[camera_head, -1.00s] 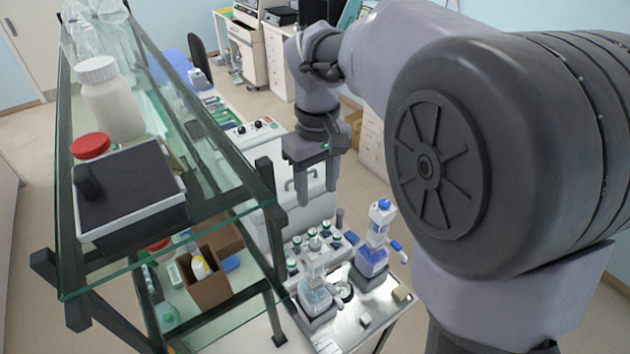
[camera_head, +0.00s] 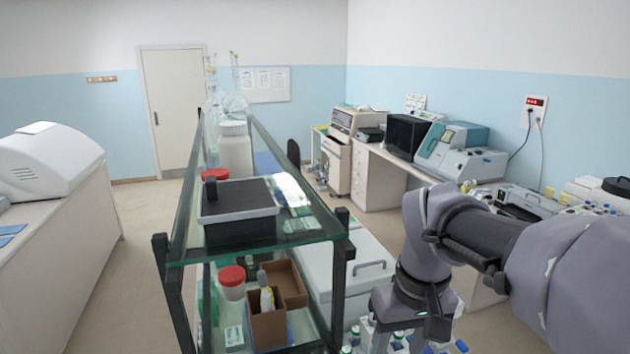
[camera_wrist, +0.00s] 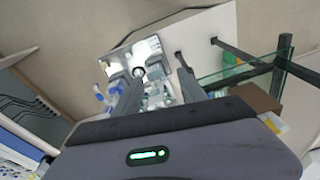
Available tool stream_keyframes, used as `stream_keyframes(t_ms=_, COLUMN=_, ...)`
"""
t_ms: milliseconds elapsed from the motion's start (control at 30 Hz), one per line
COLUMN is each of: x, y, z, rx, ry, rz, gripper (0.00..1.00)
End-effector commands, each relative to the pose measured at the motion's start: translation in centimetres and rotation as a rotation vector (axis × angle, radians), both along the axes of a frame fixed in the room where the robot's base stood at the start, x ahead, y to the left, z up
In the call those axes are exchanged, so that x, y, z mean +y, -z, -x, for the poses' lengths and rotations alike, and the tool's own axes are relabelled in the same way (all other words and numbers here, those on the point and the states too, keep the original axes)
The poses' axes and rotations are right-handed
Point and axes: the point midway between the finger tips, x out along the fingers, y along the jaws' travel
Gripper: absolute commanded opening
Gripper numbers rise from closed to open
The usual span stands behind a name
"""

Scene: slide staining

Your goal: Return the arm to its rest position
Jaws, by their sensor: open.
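My arm reaches in from the right in the head view, with its wrist bent downward beside the glass shelf. My gripper (camera_head: 408,335) hangs at the lower edge of that view, and its fingertips are partly cut off. In the wrist view my gripper (camera_wrist: 160,78) shows two fingers spread apart with nothing between them. Beyond the fingers, some distance below, is a tray-like work surface (camera_wrist: 150,47) with bottles. The gripper is apart from it.
A glass shelf unit (camera_head: 262,137) with bottles and a black-topped tray (camera_head: 238,198) stands close left of my arm. Small bottles (camera_head: 398,340) lie below the gripper. A bench (camera_head: 385,160) with instruments runs along the right wall. Open floor (camera_head: 140,270) lies left of the shelf.

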Motion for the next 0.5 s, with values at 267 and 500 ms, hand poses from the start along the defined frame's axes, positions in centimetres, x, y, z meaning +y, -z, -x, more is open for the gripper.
stream_keyframes(t_ms=267, x=1.2, y=9.9, z=5.8, rx=-0.134, ry=0.184, rz=-0.084, gripper=0.49)
stream_keyframes(t_ms=500, x=2.6, y=23.3, z=12.5, rx=-0.289, ry=0.435, rz=-0.233, gripper=0.49)
